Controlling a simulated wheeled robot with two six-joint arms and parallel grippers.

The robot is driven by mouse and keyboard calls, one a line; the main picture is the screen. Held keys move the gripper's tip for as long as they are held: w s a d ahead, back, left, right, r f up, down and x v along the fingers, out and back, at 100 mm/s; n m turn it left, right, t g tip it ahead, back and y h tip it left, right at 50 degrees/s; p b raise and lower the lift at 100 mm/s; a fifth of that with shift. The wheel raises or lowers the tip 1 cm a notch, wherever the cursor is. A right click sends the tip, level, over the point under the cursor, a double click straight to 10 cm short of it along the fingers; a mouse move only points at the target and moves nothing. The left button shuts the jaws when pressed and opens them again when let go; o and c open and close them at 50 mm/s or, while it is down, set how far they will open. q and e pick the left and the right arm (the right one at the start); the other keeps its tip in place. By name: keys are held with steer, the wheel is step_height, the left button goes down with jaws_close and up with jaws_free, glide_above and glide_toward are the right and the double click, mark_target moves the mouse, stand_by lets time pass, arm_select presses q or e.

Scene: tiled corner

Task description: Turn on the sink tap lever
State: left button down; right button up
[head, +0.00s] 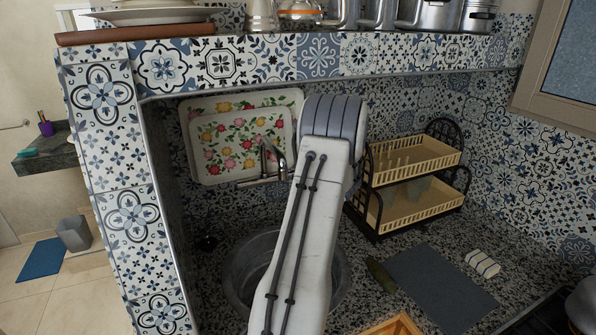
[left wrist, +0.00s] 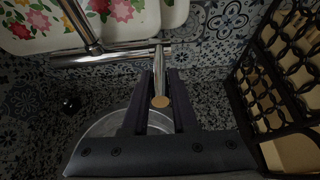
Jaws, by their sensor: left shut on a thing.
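The chrome sink tap (head: 268,160) stands on the wall above the round metal sink (head: 240,275); its spout and part of its horizontal pipe show left of my arm in the head view. In the left wrist view, the tap pipe (left wrist: 110,53) runs across the top. The tap lever (left wrist: 158,82), a slim metal bar with a round tan end, points toward the camera. My left gripper (left wrist: 162,76) has its two dark fingers on either side of the lever, shut on it. In the head view, my arm hides the gripper and lever. My right gripper is not seen.
Flowered trays (head: 240,140) lean behind the tap. A two-tier dish rack (head: 410,185) stands close on the right. A tiled ledge (head: 320,58) with pots runs above, and a tiled pillar (head: 120,190) stands left. A grey mat (head: 440,285) and striped cloth (head: 483,263) lie on the counter.

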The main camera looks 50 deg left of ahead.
arm_select(q)
steer(key=shift+w+a+r+p, duration=0.15)
steer(key=shift+a+r+p, duration=0.25)
steer(key=shift+r, duration=0.4)
steer(key=shift+w+a+r+p, duration=0.1)
steer(key=shift+a+r+p, duration=0.3)
steer(key=shift+r, duration=0.35)
steer(key=c, duration=0.7)
jaws_free()
steer(key=shift+f, duration=0.1)
steer(key=shift+s+d, duration=0.1)
steer(key=shift+d, duration=0.2)
steer(key=v, duration=0.7)
steer(key=shift+d, duration=0.2)
